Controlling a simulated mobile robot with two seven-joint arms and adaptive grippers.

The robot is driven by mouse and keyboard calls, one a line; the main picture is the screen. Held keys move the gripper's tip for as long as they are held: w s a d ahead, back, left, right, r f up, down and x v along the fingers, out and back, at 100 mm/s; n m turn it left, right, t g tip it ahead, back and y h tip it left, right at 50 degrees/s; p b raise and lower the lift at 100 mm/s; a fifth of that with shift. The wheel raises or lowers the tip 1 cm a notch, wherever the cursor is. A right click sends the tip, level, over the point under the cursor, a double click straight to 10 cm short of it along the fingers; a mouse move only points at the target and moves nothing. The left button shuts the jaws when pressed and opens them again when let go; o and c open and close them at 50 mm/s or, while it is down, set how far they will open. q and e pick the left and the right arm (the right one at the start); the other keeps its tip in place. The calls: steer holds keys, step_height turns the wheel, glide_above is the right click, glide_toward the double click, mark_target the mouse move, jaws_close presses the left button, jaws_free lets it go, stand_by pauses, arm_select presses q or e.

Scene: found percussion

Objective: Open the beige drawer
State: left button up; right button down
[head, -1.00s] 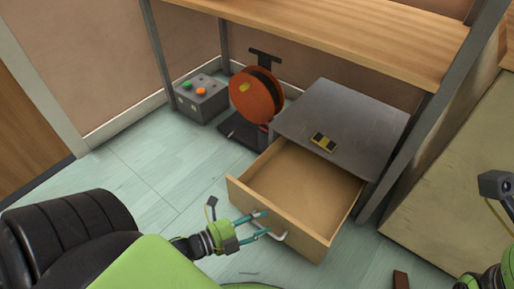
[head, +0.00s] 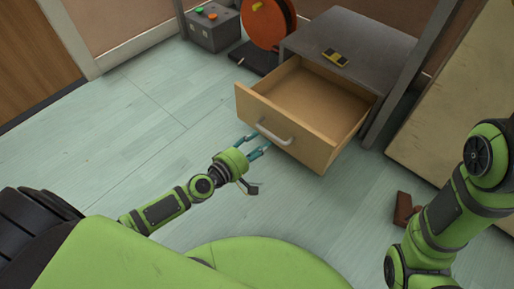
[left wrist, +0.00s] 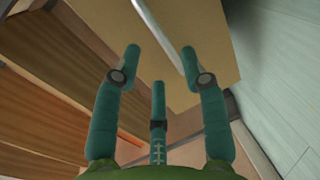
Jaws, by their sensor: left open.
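The beige drawer (head: 308,137) is pulled well out of a grey cabinet (head: 350,38) under a workbench. Its inside looks empty. A pale bar handle (head: 273,134) sits on its front face. My left gripper (head: 254,145) is open just in front of the drawer front, near the handle's left end, with nothing between its fingers. In the left wrist view, the open teal fingers (left wrist: 160,60) point at the beige drawer front (left wrist: 215,30), and the handle (left wrist: 178,40) lies beyond the fingertips, apart from them. My right arm shows at the right, but its gripper is out of frame.
A yellow and black object (head: 335,58) lies on the cabinet top. A grey box with coloured buttons (head: 213,27) and an orange reel (head: 268,22) stand left of the cabinet. A brown block (head: 403,208) lies on the floor at right. The floor left of the drawer is clear.

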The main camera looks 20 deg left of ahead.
mark_target(271, 135)
arm_select(q)
steer(key=shift+n, duration=0.4)
steer(key=b+x, duration=0.1)
steer(key=x, duration=0.6)
steer(key=shift+w, duration=0.1)
